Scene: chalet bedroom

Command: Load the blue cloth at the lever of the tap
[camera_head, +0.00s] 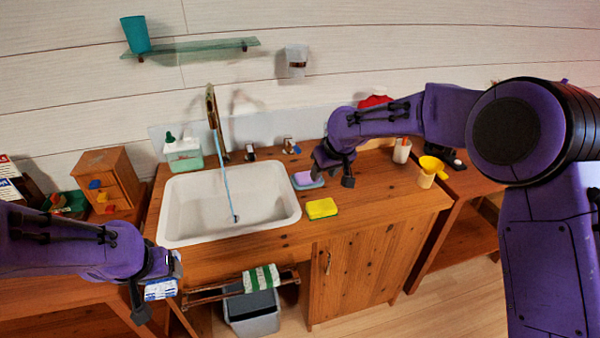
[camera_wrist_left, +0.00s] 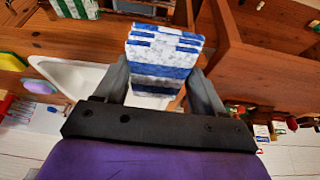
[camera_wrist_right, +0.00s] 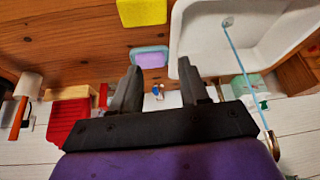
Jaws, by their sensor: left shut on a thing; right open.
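The blue-and-white striped cloth (camera_head: 160,289) is held in my left gripper (camera_head: 155,290), low at the left, in front of the counter. In the left wrist view the cloth (camera_wrist_left: 165,62) sits between the two fingers. The tap (camera_head: 213,108) stands behind the white sink (camera_head: 182,238), and a thin blue stream (camera_head: 226,178) runs from it into the basin. A small fitting with a blue mark (camera_head: 290,146), apparently the lever, stands behind the sink's right part; it also shows in the right wrist view (camera_wrist_right: 158,91). My right gripper (camera_head: 333,172) is open and empty, to its right.
A purple sponge in a dish (camera_head: 306,180) and a yellow sponge (camera_head: 321,208) lie right of the sink. A green-striped cloth (camera_head: 262,278) hangs on a rail above a grey bin (camera_head: 253,312). A soap bottle (camera_head: 183,153) stands back left. A yellow funnel (camera_head: 431,168) stands right.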

